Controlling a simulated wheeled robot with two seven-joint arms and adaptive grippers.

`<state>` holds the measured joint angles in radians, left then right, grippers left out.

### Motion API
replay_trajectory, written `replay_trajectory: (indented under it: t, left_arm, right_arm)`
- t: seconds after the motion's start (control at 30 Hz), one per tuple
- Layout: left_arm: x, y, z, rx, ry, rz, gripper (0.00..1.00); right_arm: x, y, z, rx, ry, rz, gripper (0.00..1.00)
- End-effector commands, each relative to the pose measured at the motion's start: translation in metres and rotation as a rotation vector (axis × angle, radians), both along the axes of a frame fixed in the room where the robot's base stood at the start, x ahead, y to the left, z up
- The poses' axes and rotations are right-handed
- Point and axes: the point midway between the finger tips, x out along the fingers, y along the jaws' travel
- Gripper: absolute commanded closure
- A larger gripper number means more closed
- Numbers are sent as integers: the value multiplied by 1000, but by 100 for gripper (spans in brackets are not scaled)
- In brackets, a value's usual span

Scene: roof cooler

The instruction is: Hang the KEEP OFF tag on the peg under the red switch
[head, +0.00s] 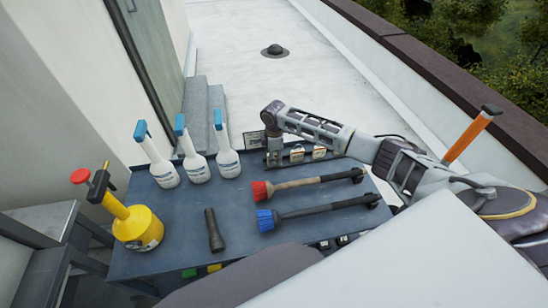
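Small pale tags lie in a row along the back right of the blue-grey table (184,235); one tag (297,153) is beside my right gripper and another tag (319,152) is further right. Their lettering is too small to read, so I cannot tell which says KEEP OFF. My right gripper (273,162) points down at the table's back edge, just left of the tags. Its fingers are too small to show whether they are open or hold anything. The red switch and the peg are not in view. My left gripper is not in view.
A small framed sign (252,139) stands behind the gripper. Several blue-topped spray bottles (228,163), a yellow pump sprayer (138,228), a black flashlight (214,231), a red brush (262,190) and a blue brush (267,219) occupy the table. Grey steps (195,115) stand behind.

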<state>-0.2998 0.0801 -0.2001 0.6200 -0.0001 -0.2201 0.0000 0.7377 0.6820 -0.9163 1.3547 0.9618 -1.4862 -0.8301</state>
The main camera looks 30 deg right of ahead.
Motion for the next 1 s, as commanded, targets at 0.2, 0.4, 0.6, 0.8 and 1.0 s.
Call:
replay_trajectory:
  t: [0.2, 0.4, 0.6, 0.8, 1.0]
  left_arm:
    - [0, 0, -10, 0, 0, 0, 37]
    - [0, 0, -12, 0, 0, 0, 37]
    - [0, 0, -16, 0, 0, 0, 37]
    - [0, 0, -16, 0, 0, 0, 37]
    - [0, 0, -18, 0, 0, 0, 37]
  right_arm:
    - [1, 0, 4, 0, -4, 1, 64]
    - [-2, -1, 32, 1, -2, 0, 64]
    - [-8, -2, 57, 0, -3, 0, 64]
    - [-8, -2, 88, 1, -2, 0, 64]
    - [-8, -2, 115, 1, -1, 1, 64]
